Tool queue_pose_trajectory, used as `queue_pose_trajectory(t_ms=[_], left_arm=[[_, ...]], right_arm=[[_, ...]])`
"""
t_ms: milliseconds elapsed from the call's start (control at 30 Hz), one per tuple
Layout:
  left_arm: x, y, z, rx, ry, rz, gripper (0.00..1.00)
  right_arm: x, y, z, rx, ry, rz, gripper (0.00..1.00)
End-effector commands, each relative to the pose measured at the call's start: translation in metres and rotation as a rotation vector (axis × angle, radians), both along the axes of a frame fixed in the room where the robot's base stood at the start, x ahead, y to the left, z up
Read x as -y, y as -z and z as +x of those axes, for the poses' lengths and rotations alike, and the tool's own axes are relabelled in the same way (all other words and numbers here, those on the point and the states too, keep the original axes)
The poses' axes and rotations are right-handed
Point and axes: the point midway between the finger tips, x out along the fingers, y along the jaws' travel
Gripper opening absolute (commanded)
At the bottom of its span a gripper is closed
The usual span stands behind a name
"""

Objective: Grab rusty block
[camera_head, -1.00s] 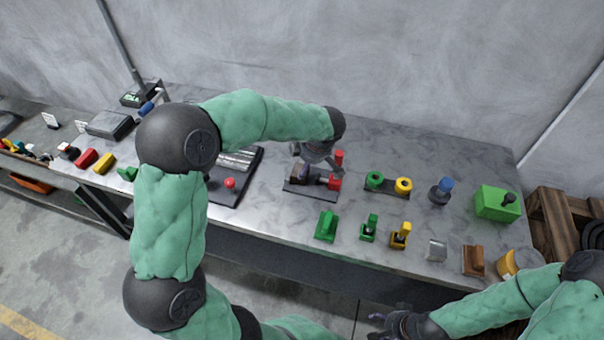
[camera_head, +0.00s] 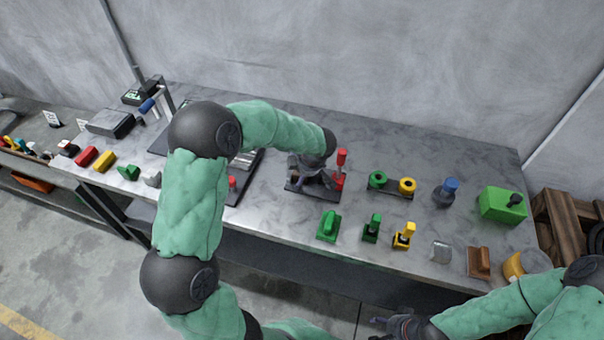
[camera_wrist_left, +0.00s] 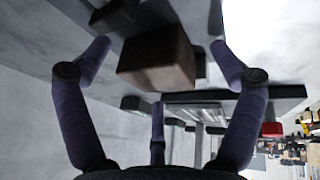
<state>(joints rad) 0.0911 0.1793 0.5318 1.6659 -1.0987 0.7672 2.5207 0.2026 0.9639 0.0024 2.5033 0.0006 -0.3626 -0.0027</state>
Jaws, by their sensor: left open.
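My left gripper (camera_head: 312,178) is over a dark base plate (camera_head: 300,192) with a red-handled clamp (camera_head: 341,160) in the middle of the bench. In the left wrist view, a dark rusty-brown block (camera_wrist_left: 157,62) lies between the spread fingers of my left gripper (camera_wrist_left: 160,78). A gap shows at either side of the block, and the fingers are open around it. In the head view the gripper mostly hides the block. My right gripper (camera_head: 393,325) is low at the bottom edge, away from the bench top; its finger state is unclear.
Green and yellow rings (camera_head: 391,184) stand right of the base plate. Green (camera_head: 329,226) and yellow (camera_head: 404,236) pieces line the front edge. A blue-topped knob (camera_head: 446,192), green box (camera_head: 503,205) and brown block (camera_head: 479,262) are farther right. The bench back is clear.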

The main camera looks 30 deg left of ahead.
Motion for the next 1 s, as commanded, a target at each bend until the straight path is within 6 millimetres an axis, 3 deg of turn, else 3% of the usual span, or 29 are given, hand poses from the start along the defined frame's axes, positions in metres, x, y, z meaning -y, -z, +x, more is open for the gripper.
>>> queue_pose_trajectory(t_ms=[67, 400, 733, 933, 1000], left_arm=[[0.000, -0.001, 0.000, 0.000, 0.000, 0.000, 0.93], [-0.001, -0.002, 0.001, 0.003, 0.000, 0.002, 0.04], [-0.001, -0.008, 0.001, 0.003, -0.002, 0.002, 0.04], [-0.002, -0.040, 0.001, 0.008, -0.005, 0.003, 0.04], [0.004, -0.051, -0.009, 0.008, -0.002, 0.003, 0.02]], right_arm=[[0.000, 0.000, 0.000, 0.000, 0.000, 0.000, 0.62], [0.000, 0.000, 0.000, 0.000, 0.000, 0.000, 0.62], [0.000, -0.002, 0.000, 0.000, 0.000, 0.000, 0.62], [0.000, -0.010, 0.000, 0.000, 0.000, 0.000, 0.62], [0.000, -0.011, 0.000, 0.000, 0.000, 0.000, 0.62]])
